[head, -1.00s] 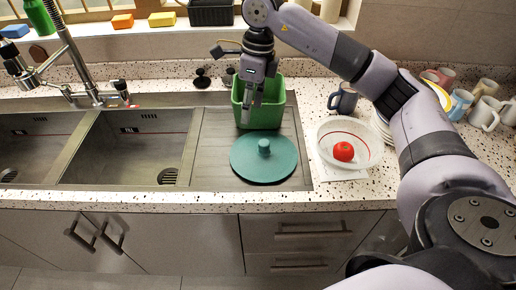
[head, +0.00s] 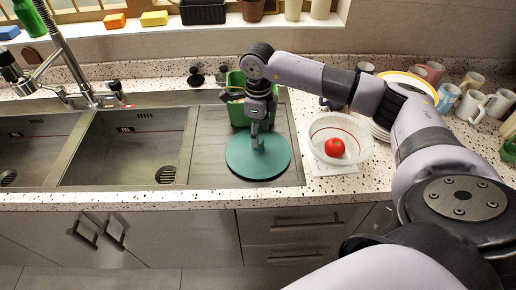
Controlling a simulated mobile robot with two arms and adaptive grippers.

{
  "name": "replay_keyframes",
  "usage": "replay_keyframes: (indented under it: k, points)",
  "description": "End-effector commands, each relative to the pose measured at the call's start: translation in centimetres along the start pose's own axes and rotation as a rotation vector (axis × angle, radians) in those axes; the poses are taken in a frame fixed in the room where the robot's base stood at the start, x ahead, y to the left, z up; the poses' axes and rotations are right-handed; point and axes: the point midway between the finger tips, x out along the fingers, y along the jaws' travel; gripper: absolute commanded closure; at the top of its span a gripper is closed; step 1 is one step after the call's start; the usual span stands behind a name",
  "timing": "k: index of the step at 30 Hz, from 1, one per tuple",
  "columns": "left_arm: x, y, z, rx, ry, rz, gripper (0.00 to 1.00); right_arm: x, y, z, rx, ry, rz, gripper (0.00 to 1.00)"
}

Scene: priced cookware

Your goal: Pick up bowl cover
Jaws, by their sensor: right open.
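The bowl cover (head: 258,166) is a round teal lid lying flat on the grooved drainboard right of the sink. Its knob is hidden behind my right gripper (head: 257,146). The right gripper points down over the middle of the lid, with its fingers at the knob. It is open, and I cannot tell whether the fingers touch the knob. A clear bowl (head: 358,150) with a red tomato (head: 334,147) in it stands on the counter to the right of the lid. My left gripper is not in view.
A green bin (head: 235,110) stands just behind the lid, partly hidden by my right arm. The faucet (head: 92,90) and two sink basins (head: 125,150) are to the left. Several mugs (head: 470,105) and stacked plates (head: 378,130) stand at the right.

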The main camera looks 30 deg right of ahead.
Motion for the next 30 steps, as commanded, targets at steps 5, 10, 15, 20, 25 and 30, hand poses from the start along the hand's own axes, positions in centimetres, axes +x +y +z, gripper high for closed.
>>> replay_keyframes:
  k: [5, 10, 15, 20, 25, 30]
  points:
    - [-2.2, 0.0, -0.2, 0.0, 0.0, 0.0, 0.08, 2.3, -0.1, -0.1, 0.0, 0.005, 0.004, 0.48]
    - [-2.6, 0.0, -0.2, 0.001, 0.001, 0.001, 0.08, 4.4, -0.2, -0.1, -0.001, 0.002, 0.002, 0.48]
    - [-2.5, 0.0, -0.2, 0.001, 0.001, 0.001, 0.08, 4.9, -0.2, -0.1, -0.002, 0.001, 0.0, 0.48]
    - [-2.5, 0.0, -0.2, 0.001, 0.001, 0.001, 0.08, 4.8, -0.2, -0.1, -0.001, 0.001, 0.001, 0.53]
    - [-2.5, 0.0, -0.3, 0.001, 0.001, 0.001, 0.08, 4.8, -0.2, -0.1, -0.001, 0.001, 0.001, 0.64]
    - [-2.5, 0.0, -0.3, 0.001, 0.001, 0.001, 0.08, 4.8, -0.2, -0.1, -0.001, 0.001, 0.001, 0.75]
